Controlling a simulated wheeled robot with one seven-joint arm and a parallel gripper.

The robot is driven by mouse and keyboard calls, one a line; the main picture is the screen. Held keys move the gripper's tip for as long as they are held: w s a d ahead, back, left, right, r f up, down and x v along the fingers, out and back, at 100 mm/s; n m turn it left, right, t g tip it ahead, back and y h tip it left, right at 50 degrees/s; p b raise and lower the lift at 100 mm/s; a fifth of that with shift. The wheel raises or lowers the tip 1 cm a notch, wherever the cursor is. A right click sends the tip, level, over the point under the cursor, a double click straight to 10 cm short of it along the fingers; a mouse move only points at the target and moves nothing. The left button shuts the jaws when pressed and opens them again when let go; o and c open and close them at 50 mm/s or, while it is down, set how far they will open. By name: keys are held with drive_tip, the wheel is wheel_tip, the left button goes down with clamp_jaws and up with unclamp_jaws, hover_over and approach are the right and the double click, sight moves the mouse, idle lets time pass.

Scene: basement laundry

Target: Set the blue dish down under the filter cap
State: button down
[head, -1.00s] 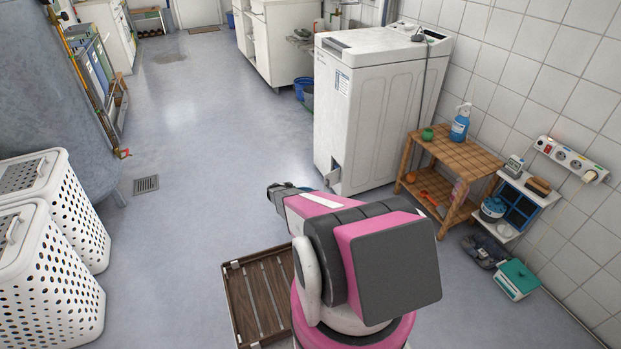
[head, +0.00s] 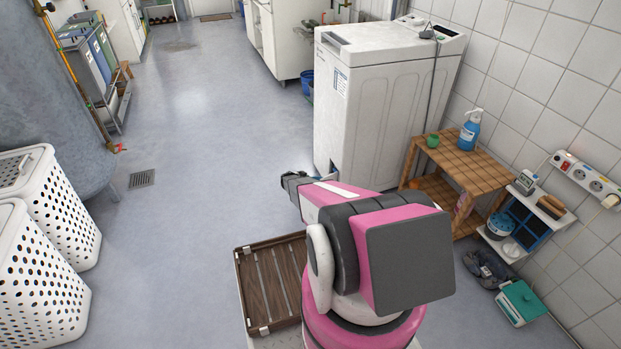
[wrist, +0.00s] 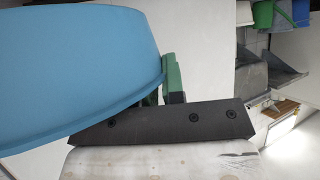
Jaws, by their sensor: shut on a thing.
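The blue dish (wrist: 75,70) fills the upper left of the wrist view, close to the camera. My gripper (wrist: 170,82) has green finger pads shut at the dish's right edge. In the head view my gripper's dark end (head: 290,183) points left, in front of the white washing machine (head: 375,110). The machine's low front opening (head: 334,167) shows just behind my arm, with a little blue at it that I cannot identify for sure. I cannot make out the filter cap itself; my arm covers part of that area.
A slatted wooden tray (head: 268,285) lies beside my base. A wooden shelf (head: 465,165) with a spray bottle (head: 470,130) stands right of the machine. White perforated baskets (head: 45,240) stand at the left. The floor (head: 190,180) between is clear, with a drain grate (head: 142,178).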

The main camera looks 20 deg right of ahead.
drive_tip(key=shift+f, duration=3.3)
drive_tip(key=shift+f, duration=0.25)
drive_tip(key=c, duration=1.1)
unclamp_jaws()
drive_tip(key=shift+c, duration=0.2)
drive_tip(key=shift+a, duration=0.1)
drive_tip(key=v, duration=1)
drive_tip(key=shift+s+a+r, duration=0.2)
